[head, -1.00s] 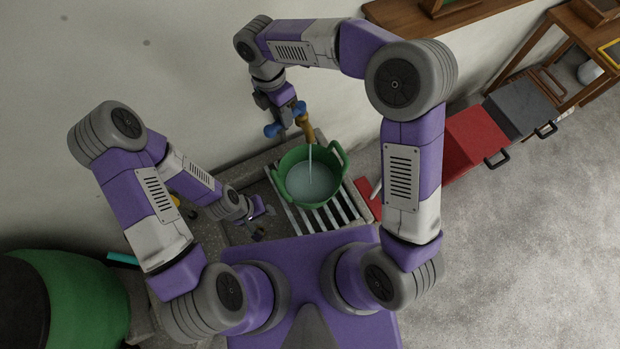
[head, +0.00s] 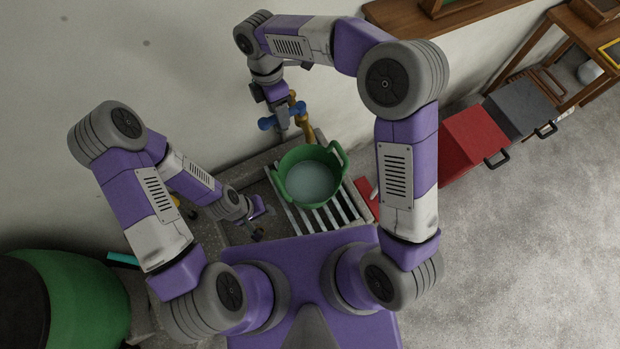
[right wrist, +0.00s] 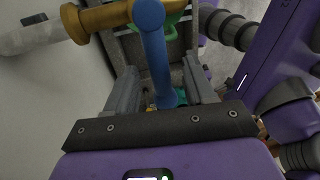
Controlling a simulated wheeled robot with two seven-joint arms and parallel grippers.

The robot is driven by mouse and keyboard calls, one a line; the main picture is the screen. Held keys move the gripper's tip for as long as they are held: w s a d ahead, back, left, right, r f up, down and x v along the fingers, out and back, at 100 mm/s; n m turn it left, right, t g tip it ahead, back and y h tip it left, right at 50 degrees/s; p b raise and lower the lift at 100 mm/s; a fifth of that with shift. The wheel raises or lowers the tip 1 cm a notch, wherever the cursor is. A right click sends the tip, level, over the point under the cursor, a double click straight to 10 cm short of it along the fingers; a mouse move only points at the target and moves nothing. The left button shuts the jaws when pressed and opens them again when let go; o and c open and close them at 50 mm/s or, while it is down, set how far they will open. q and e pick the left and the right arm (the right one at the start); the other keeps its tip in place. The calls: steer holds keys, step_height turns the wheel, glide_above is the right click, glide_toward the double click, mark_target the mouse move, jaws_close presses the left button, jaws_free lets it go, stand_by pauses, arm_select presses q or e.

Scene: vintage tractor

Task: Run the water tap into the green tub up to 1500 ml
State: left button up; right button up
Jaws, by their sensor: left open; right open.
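The green tub (head: 284,185) stands upright on the slatted grate under the tap and holds pale water (head: 312,182). No stream falls from the brass tap (head: 306,124). The tap's blue handle (head: 266,123) is beside my right gripper (head: 284,136). In the right wrist view, the blue handle (right wrist: 152,40) lies between the open fingers of my right gripper (right wrist: 160,68), with a gap on both sides. The brass pipe (right wrist: 105,17) is beyond it. My left gripper (head: 262,222) is open and empty, left of the grate. Any volume marks in the tub are not readable.
The grate (head: 318,218) sits in a stone trough (head: 238,176) against the wall. A red box (head: 474,138) and a grey box (head: 520,106) stand to the right. A large green barrel (head: 85,290) is at lower left. The floor at right is clear.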

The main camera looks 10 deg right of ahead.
steer(key=s+a+p, duration=0.1)
steer(key=a, duration=0.5)
steer(key=shift+s+a+p, duration=0.25)
steer(key=shift+s+p, duration=0.1)
stand_by(0.3)
steer(key=shift+r, duration=0.1)
step_height(320, 180, up, 7)
steer(key=w, duration=0.1)
steer(key=shift+w+a, duration=0.2)
steer(key=shift+a, duration=0.05)
steer(key=shift+r, duration=0.1)
